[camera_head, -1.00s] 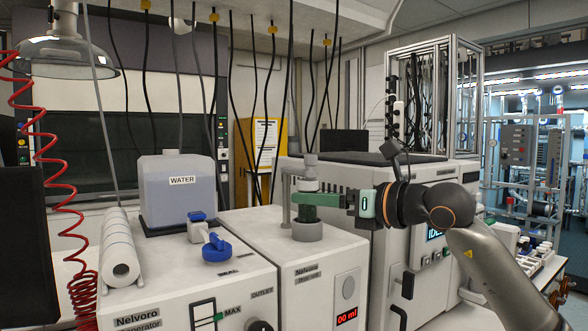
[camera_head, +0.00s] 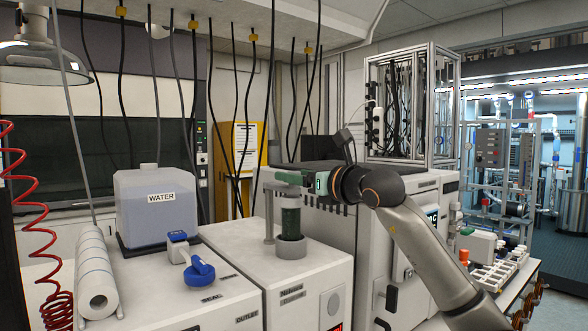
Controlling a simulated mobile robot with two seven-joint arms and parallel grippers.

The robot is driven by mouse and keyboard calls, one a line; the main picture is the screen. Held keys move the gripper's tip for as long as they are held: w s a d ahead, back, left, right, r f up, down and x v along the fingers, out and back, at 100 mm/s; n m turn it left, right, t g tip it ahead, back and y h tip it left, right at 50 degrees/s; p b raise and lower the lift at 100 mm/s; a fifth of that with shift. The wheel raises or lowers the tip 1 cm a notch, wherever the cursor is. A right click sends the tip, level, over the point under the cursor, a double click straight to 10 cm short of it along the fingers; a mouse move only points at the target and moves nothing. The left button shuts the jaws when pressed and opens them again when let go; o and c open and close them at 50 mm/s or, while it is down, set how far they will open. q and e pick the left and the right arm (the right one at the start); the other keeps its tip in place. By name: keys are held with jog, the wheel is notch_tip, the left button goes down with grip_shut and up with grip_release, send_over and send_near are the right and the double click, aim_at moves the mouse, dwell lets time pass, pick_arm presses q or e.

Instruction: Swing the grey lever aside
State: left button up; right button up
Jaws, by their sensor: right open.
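A slim grey post with a grey lever arm (camera_head: 280,188) at its top stands on the white unit, left of a dark green cylinder (camera_head: 291,217). The lever reaches right, over the cylinder's top. The cylinder stands upright in a grey collar (camera_head: 291,247). My right gripper (camera_head: 284,177) comes in from the right, with its green fingers at the top of the cylinder, just above the lever. It is open; whether it touches the lever I cannot tell. My left gripper is not in view.
A WATER tank (camera_head: 156,215), a blue valve (camera_head: 199,270) and a paper roll (camera_head: 96,275) stand on the unit to the left. A large white machine (camera_head: 340,235) stands behind the cylinder. Black cables hang behind. The white top in front of the collar is clear.

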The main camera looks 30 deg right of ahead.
jog(key=shift+w+a, duration=0.1)
jog(key=shift+w, duration=0.45)
grip_shut()
dwell(1.1)
